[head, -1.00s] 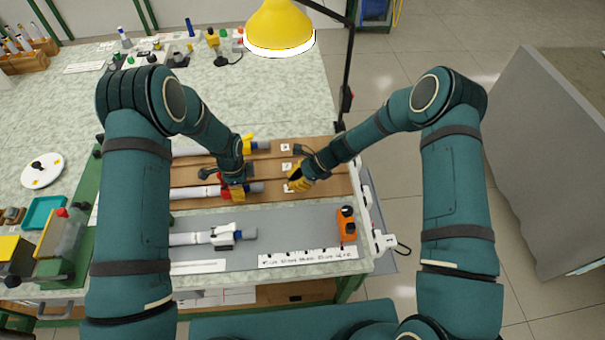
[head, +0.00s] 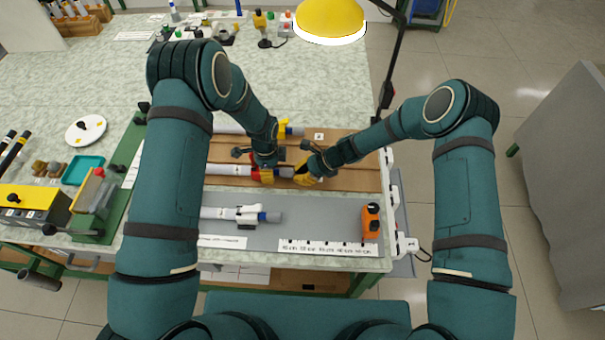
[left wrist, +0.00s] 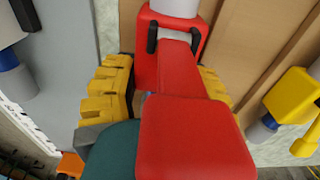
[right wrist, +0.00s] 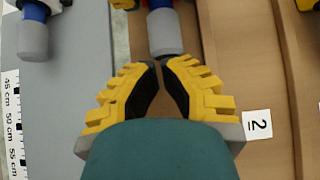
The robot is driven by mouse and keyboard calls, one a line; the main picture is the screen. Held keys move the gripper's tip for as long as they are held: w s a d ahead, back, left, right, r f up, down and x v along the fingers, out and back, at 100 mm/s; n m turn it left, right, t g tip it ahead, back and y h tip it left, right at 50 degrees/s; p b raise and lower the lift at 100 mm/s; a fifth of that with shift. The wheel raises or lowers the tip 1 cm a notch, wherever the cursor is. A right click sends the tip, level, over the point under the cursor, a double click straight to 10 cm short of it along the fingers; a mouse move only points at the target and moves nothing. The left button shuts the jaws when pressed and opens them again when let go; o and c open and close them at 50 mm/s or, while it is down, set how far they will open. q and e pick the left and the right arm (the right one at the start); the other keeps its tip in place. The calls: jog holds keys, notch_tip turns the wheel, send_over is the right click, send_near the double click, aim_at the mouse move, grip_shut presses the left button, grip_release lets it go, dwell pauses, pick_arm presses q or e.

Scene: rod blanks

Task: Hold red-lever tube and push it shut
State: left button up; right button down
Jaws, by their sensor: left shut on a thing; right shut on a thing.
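The red-lever tube (head: 238,170) lies along the brown board, white with a blue section and a grey end (right wrist: 163,35). My left gripper (head: 264,172) is shut around its red clamp body; the left wrist view shows yellow fingers on both sides of the red lever (left wrist: 195,130). The lever lies along the tube in that view. My right gripper (head: 304,173) is shut at the tube's grey end, coming from the right. In the right wrist view its fingertips (right wrist: 161,66) almost meet right at that end; how much they grip is hidden.
A yellow-lever tube (head: 290,131) lies behind on the board (head: 350,178). A white-lever tube (head: 220,213) lies in front on the grey mat (head: 320,215). An orange device (head: 371,221) stands at the right, beside a printed scale (head: 330,248). A yellow lamp (head: 330,18) hangs above the back.

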jog(key=shift+a, duration=0.6)
pick_arm(q)
jog(key=shift+d, duration=0.1)
pick_arm(e)
jog(key=d, duration=0.5)
jog(key=shift+r, duration=0.3)
jog(key=v, duration=0.9)
pick_arm(q)
jog(key=o, duration=1.3)
